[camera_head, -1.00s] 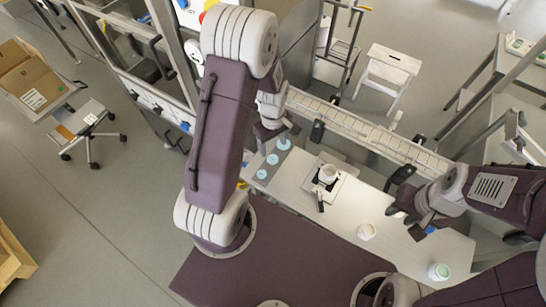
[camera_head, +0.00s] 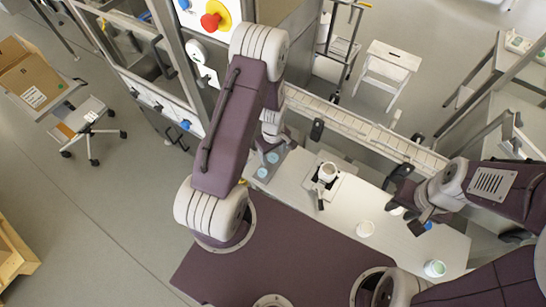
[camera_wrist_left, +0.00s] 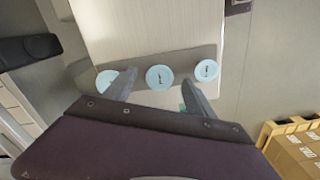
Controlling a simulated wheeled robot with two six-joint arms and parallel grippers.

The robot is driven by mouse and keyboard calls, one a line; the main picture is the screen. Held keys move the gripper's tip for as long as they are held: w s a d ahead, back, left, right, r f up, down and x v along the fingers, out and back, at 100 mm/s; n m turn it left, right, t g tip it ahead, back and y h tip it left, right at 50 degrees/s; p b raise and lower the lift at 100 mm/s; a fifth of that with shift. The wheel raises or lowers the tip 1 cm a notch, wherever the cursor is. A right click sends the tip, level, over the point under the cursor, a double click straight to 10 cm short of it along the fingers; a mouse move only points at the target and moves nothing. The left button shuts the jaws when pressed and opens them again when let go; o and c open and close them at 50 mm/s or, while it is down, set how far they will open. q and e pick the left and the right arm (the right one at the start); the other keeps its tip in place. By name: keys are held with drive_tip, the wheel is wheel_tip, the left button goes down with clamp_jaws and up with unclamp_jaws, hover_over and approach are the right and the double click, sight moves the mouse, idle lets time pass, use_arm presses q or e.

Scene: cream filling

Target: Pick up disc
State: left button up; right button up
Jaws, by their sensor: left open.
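Light blue discs lie in a row on a grey strip. In the head view a middle disc (camera_head: 272,157) and a near disc (camera_head: 262,172) show; the far end of the row is hidden by my left arm. The left wrist view shows three discs: left (camera_wrist_left: 107,79), middle (camera_wrist_left: 159,77) and right (camera_wrist_left: 207,70). My left gripper (camera_wrist_left: 158,88) is open and empty. Its fingers spread on either side of the middle disc in that view, and the left finger partly covers the left disc. My right gripper (camera_head: 412,218) is over the table's right part; its jaws are unclear.
The white table (camera_head: 310,196) also carries a white cup (camera_head: 327,172) on a square device, a white container (camera_head: 365,229) and a container with a green top (camera_head: 434,269). A rail (camera_head: 360,130) runs along the table's far side. A cabinet stands at the back left.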

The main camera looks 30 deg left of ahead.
use_arm(q)
drive_tip(key=shift+f, duration=0.25)
idle(0.3)
clamp_jaws()
